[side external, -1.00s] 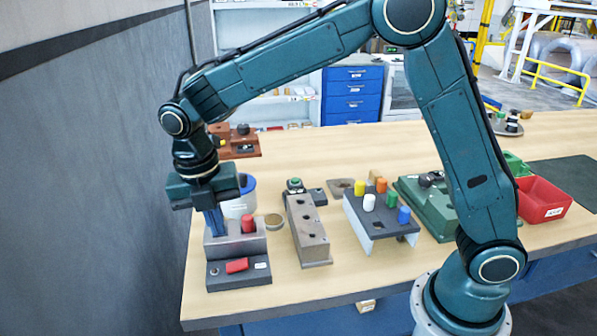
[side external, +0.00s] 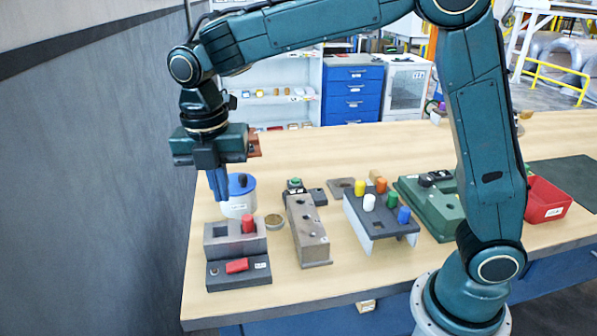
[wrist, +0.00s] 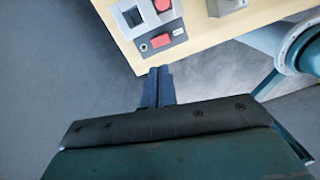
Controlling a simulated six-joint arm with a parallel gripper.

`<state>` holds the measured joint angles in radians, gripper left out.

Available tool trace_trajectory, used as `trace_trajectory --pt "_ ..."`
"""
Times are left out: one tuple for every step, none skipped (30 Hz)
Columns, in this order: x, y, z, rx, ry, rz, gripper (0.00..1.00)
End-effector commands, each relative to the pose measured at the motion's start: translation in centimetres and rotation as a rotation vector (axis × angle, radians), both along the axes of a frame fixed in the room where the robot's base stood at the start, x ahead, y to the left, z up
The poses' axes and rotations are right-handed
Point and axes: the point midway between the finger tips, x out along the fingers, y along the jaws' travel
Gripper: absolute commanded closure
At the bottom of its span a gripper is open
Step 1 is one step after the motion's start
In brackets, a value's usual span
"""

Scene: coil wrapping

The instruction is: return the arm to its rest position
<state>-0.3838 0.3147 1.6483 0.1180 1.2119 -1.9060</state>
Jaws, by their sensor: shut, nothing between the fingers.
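My gripper (side external: 218,187) is shut and empty, with its blue fingers pointing down. It hangs in the air above the grey block (side external: 222,236), left of and partly in front of the white tub with a blue lid (side external: 241,199). The wrist view also shows the shut fingers (wrist: 157,75) side by side, with nothing between them. The grey block has a dark opening and a red cylinder (side external: 249,224) standing in it. A dark base with a red rocker (side external: 237,266) lies in front of it.
Along the table stand a beige block with holes (side external: 308,235), a grey rack with coloured pegs (side external: 375,218), a green case (side external: 428,205) and a red bin (side external: 545,200). A grey wall (side external: 90,200) is close on the left. The bare wooden front strip (side external: 330,280) is clear.

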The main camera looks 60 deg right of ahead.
Motion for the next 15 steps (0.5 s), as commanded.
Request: trace_trajectory --pt "-0.6 -0.8 0.8 0.006 -0.019 -0.06 1.0" --pt "-0.9 -1.3 1.1 0.01 -0.029 -0.1 1.0" --pt "-1.3 -1.8 1.6 0.015 -0.044 -0.155 1.0" --pt "-1.7 -2.3 2.0 0.021 -0.056 -0.2 1.0" --pt "-2.1 -2.8 2.4 0.026 -0.066 -0.244 1.0" --pt "-2.7 -3.4 2.8 0.033 -0.082 -0.305 1.0" --pt "-3.2 -3.9 3.2 0.04 -0.092 -0.35 1.0" --pt "-3.6 -4.3 3.5 0.046 -0.105 -0.396 1.0" --pt "-4.2 -4.9 3.9 0.054 -0.118 -0.459 1.0" --pt "-4.7 -5.4 4.2 0.061 -0.128 -0.503 1.0" --pt "-5.2 -5.8 4.4 0.069 -0.14 -0.55 1.0" --pt "-5.8 -6.4 4.7 0.079 -0.153 -0.611 1.0" --pt "-6.3 -6.8 5.0 0.087 -0.164 -0.657 1.0" --pt "-6.8 -7.2 5.2 0.095 -0.174 -0.704 1.0" --pt "-7.5 -7.7 5.4 0.107 -0.186 -0.764 1.0"
